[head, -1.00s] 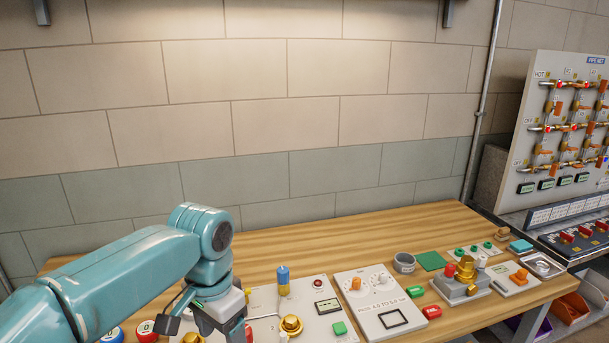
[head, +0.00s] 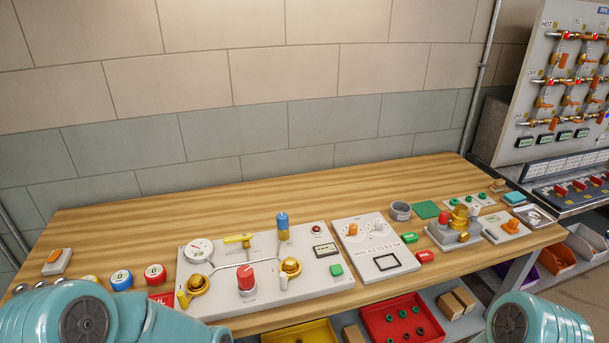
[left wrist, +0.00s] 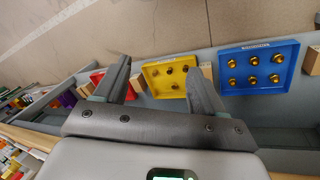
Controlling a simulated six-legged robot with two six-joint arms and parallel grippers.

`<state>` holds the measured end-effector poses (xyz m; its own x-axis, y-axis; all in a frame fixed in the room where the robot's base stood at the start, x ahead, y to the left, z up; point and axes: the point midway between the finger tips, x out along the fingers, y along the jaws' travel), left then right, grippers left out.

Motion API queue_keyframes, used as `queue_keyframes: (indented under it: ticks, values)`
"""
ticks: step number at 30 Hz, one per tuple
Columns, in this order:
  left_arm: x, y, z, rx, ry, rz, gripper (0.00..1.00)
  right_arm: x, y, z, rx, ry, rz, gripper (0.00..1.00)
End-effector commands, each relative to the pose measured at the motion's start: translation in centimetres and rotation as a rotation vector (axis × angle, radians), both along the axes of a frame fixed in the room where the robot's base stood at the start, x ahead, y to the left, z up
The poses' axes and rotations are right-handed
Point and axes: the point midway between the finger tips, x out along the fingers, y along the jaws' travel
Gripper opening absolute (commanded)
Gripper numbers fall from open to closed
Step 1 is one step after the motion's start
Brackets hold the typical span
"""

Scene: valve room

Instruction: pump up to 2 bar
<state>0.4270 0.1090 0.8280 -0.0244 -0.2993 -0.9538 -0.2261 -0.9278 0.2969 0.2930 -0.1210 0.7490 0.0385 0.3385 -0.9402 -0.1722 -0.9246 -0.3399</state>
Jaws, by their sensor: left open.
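The pump panel (head: 215,301) lies on the wooden bench at the middle left. It carries a round white gauge (head: 199,250) whose needle is too small to read. It also has a yellow lever (head: 237,240), a red knob (head: 246,275), a left brass valve (head: 195,285), a right brass valve (head: 290,267) and a blue-topped cylinder (head: 283,222). A small display (head: 326,249) and green button (head: 336,269) sit at its right. My left gripper (left wrist: 157,68) is open and empty in the left wrist view, away from the panel. My right gripper is not in view.
A second panel with dials (head: 378,250) lies to the right. Two counters, blue (head: 121,279) and red (head: 155,275), stand left of the pump panel. A red tray (head: 398,319) is under the bench. The bench's back strip is clear.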

Motion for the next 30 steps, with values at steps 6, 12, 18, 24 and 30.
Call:
queue_keyframes:
  ticks: [6, 12, 18, 24, 30]
  values:
    - [-10.2, 0.6, -6.9, -0.046, 0.067, 0.293, 0.70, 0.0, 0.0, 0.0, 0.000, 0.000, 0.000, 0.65]
    - [-13.5, 1.0, -7.9, -0.041, 0.073, 0.399, 0.70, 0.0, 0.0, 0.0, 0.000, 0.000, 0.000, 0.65]
    - [-13.5, 1.0, -7.9, -0.041, 0.070, 0.403, 0.70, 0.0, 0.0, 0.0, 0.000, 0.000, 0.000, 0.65]
    - [-13.5, 1.0, -7.9, -0.041, 0.069, 0.402, 0.70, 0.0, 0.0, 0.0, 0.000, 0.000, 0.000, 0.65]
    - [-13.5, 1.0, -7.9, -0.041, 0.068, 0.401, 0.70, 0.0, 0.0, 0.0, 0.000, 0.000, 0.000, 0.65]
